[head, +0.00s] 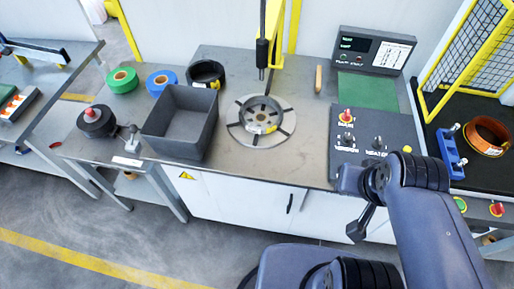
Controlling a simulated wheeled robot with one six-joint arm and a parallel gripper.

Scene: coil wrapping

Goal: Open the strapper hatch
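The strapper bench has a white front panel with a hatch (255,207) below its top, bearing a small black upright handle (290,203) near its right edge. The hatch looks shut, flush with the panel beside it. My gripper (357,232) is a dark shape pointing down at the end of my arm, in front of the bench and to the right of the handle. It is apart from the handle in the picture. Its fingers are too small and dark to tell open from shut, and I see nothing clearly held.
On the bench are a grey bin (181,122), a round slotted turntable (261,134), a control panel (372,137) and a display box (371,51). A side table (112,150) stands left. A yellow mesh guard (462,60) is at right. The floor before the hatch is clear.

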